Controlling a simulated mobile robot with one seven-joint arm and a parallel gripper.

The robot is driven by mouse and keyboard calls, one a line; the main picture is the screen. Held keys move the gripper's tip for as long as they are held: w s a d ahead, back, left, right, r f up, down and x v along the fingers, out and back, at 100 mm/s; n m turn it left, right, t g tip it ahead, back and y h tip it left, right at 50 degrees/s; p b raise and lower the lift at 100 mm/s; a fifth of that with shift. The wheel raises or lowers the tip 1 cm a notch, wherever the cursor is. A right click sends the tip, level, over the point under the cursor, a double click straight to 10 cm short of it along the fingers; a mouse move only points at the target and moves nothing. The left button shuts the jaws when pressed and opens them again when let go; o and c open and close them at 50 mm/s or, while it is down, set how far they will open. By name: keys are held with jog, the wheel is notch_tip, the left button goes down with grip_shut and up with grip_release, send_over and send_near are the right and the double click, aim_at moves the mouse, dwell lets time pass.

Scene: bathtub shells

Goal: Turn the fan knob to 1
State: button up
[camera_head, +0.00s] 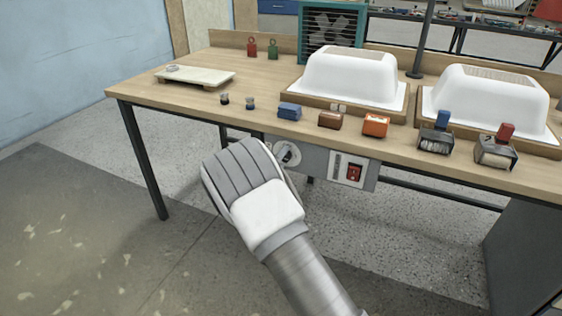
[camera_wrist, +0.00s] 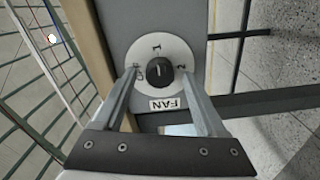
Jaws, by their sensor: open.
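The black fan knob (camera_wrist: 159,72) sits in the middle of a round pale dial, marked 1 at the top, 2 at the right and a partly covered mark at the left. Its ridge runs roughly up and down in the wrist view; which end is the pointer is unclear. A FAN label (camera_wrist: 163,104) is below it in that view. My gripper (camera_wrist: 159,76) is open, with one finger on each side of the knob; contact is not clear. In the head view the dial (camera_head: 287,154) is partly hidden by my wrist, and the fingers are hidden.
The grey control panel (camera_head: 316,160) hangs under the front edge of the wooden table (camera_head: 180,97). A red switch (camera_head: 354,173) is to the right of the dial. White tub shells (camera_head: 349,77) and several blocks and tools stand on top. A teal-framed fan (camera_head: 333,28) is behind.

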jog(key=p+v, duration=0.4)
jog(key=v, duration=1.3)
jog(key=shift+s, duration=0.2)
